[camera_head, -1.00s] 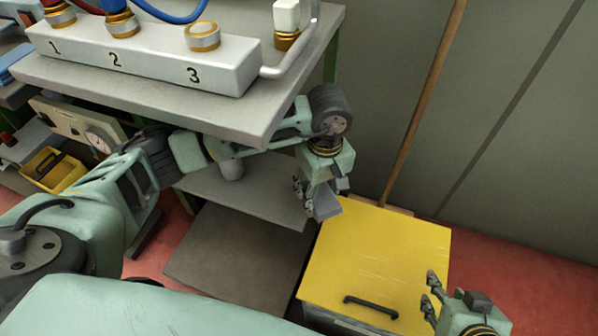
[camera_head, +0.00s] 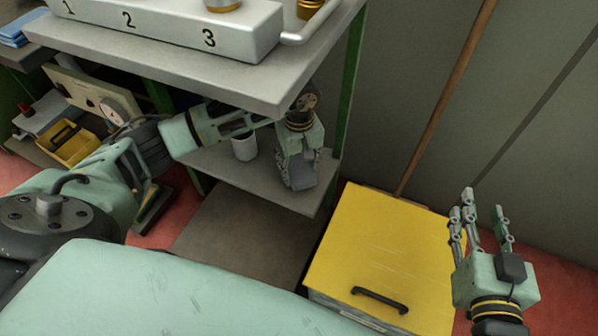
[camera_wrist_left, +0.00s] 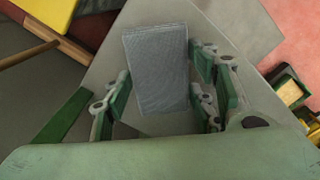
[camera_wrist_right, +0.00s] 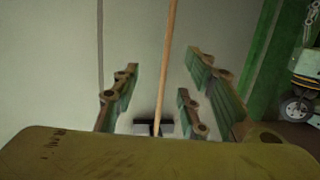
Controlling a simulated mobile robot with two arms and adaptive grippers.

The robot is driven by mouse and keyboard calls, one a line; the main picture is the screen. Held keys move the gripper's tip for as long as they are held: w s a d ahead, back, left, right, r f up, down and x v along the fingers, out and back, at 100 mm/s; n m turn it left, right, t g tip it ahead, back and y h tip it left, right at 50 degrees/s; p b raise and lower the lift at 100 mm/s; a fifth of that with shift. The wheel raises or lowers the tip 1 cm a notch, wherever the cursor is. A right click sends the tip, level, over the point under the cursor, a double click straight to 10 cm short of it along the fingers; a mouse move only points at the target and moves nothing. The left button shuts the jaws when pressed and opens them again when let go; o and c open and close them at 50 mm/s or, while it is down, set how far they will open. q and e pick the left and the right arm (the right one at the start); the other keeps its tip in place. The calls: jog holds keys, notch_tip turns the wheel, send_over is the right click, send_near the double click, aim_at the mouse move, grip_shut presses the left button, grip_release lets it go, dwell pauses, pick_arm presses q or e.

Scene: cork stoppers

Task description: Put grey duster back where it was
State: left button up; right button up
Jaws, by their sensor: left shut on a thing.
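The grey duster (camera_wrist_left: 157,70) is a ribbed grey block between the fingers of my left gripper (camera_wrist_left: 165,95), which is shut on it. In the head view my left gripper (camera_head: 297,170) points down over the lower shelf (camera_head: 250,183), under the bench top. The duster's lower part (camera_head: 298,178) shows below its fingers there. I cannot tell whether the duster touches the shelf. My right gripper (camera_head: 480,225) is open and empty, raised to the right of the yellow box, with its fingers pointing up.
A yellow-lidded box (camera_head: 380,245) with a black handle stands right of the shelf. A wooden pole (camera_head: 445,100) leans on the wall behind it. The bench top (camera_head: 170,62) overhangs.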

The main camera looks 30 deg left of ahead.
aim_at(299, 167)
pick_arm(q)
notch_tip(299, 167, down, 3)
jog(key=shift+r+b, duration=0.1)
jog(key=shift+b, duration=0.25)
pick_arm(e)
jog(key=r, duration=0.1)
jog(key=r+t, duration=0.1)
jog(key=r, duration=0.1)
jog(key=r+t, duration=0.1)
jog(key=shift+w+a+r+y, duration=0.15)
jog(key=shift+w+a+y, duration=0.1)
jog(key=shift+a+y, duration=0.15)
jog(key=shift+r, duration=0.1)
pick_arm(q)
jog(key=shift+f, duration=0.2)
jog(key=o, duration=1)
pick_arm(e)
jog(key=shift+r+t, duration=0.45)
jog(key=shift+t, duration=0.05)
pick_arm(q)
jog(key=shift+r, duration=0.1)
pick_arm(e)
jog(key=shift+f, duration=0.1)
